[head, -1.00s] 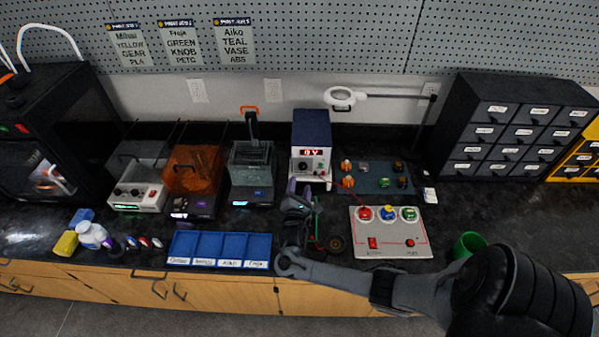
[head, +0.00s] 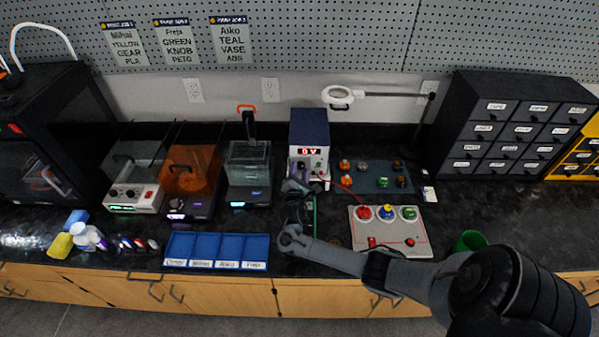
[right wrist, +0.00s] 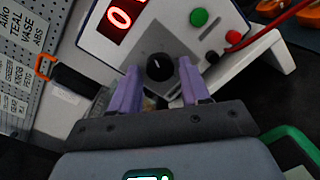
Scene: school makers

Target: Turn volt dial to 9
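The power supply (head: 309,143) stands at the back middle of the bench, with a red display reading 0 V. In the right wrist view, its round black volt dial (right wrist: 159,67) has a white pointer mark near the top. The red display (right wrist: 124,15) shows a 0, partly cut off. My right gripper (head: 296,186) is in front of the supply. Its two purple fingers (right wrist: 159,68) are open, one on each side of the dial, with clear gaps to it; how deep they reach is hard to tell. My left gripper is not in view.
A blue tray (head: 219,247), a grey button panel (head: 385,240) and a dark blue component board (head: 375,180) are nearby. An orange-covered printer (head: 192,170) stands left.

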